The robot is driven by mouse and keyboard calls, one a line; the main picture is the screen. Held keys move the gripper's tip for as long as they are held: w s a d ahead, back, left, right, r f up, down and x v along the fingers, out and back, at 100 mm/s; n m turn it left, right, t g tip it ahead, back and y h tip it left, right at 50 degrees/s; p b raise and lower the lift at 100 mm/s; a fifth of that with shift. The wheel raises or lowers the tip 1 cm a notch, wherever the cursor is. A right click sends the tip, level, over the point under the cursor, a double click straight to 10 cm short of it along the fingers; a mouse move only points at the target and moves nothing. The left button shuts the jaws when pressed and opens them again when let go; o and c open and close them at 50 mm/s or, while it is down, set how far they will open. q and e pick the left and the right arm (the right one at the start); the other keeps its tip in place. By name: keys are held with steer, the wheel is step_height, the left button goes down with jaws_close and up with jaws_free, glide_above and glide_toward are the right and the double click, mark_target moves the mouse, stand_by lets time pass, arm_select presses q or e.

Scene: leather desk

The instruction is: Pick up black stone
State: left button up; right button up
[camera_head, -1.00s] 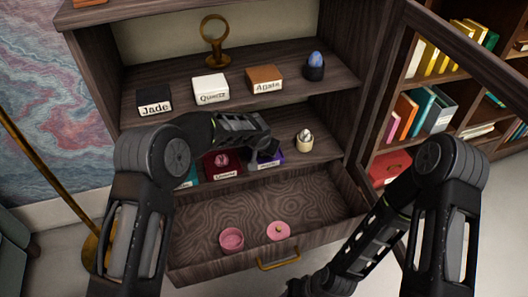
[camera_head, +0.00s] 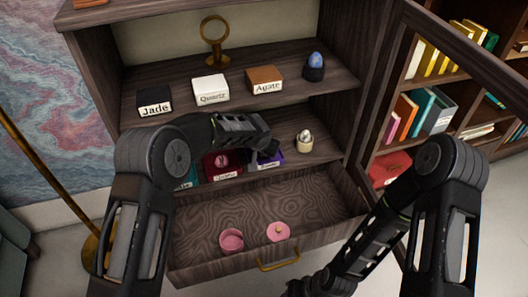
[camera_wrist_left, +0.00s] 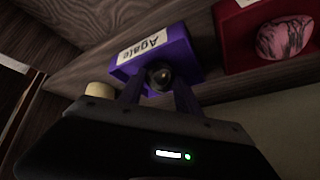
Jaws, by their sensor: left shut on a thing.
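The black stone (camera_wrist_left: 160,77) is a small dark, shiny lump in the left wrist view, between the two fingers of my left gripper (camera_wrist_left: 159,92). The gripper is shut on it, right at a purple box (camera_wrist_left: 183,46) with a white label reading "Agate". I cannot tell whether the stone still touches the box. In the head view my left gripper (camera_head: 272,150) reaches over the lower shelf and hides the stone. My right arm reaches down to the bottom edge of the head view; its fingers are not visible.
A red box (camera_head: 222,166) with a pink-patterned stone stands beside the purple one. A cream holder with a pale stone (camera_head: 305,141) stands to the right. Above are the Jade (camera_head: 154,103), Quartz (camera_head: 211,89) and Agate (camera_head: 265,79) boxes. The open drawer (camera_head: 200,250) below holds pink items.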

arm_select(q)
jaws_close()
steer(key=shift+r, duration=0.1)
steer(key=shift+r, duration=0.8)
step_height(320, 180, up, 2)
steer(key=shift+r+p, duration=0.15)
steer(key=shift+p, duration=0.3)
steer(key=s+a+b, duration=0.3)
steer(key=s+b, duration=0.1)
steer(key=s, duration=1.3)
steer(key=shift+s+f, duration=0.25)
steer(key=shift+s, duration=0.15)
